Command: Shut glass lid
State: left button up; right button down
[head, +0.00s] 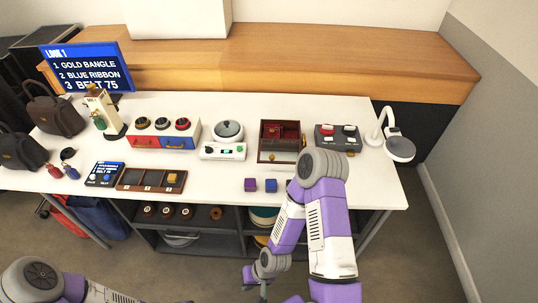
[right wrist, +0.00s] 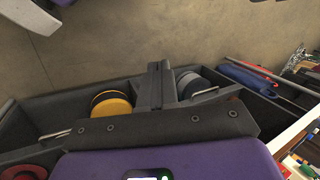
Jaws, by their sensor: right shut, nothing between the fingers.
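A brown case with a red-lined interior (head: 281,129) stands on the white table, right of the middle in the head view. A thin-framed panel (head: 266,157), which looks like its glass lid, shows at the case's front edge. The case looks open, but the lid's exact angle is hard to tell. My right gripper (head: 263,291) is low in front of the table, well below and apart from the case. In the right wrist view its fingers (right wrist: 160,84) are shut and empty. My left arm shows at the lower left, with its gripper out of frame.
A white appliance with a round top (head: 228,131) stands left of the case. A dark box (head: 338,138) and a white lamp (head: 399,148) stand right. Shelves below hold a yellow disc (right wrist: 112,103).

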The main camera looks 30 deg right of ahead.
jog(key=w+d+r+m+t+y+p, duration=0.1)
jog(key=w+d+r+m+t, duration=0.1)
jog(key=w+r+m+t, duration=0.3)
jog(key=m+t+h+p, duration=0.2)
jog(key=m+t+h, duration=0.5)
jog(key=m+t, duration=0.25)
send_near(273, 159)
jog(key=shift+m, duration=0.25)
jog(key=w, duration=0.2)
jog(key=w+b, duration=0.1)
jog(key=w, duration=0.1)
jog(key=w+f, duration=0.1)
jog(key=w, duration=0.1)
jog(key=shift+w+d+b, duration=0.2)
jog(key=shift+w+b, duration=0.1)
jog(key=shift+w, duration=0.1)
pick_arm(q)
jog(key=shift+s+r, duration=0.25)
jog(key=shift+r, duration=0.2)
jog(key=shift+s+r, duration=0.2)
jog(key=shift+r, duration=0.25)
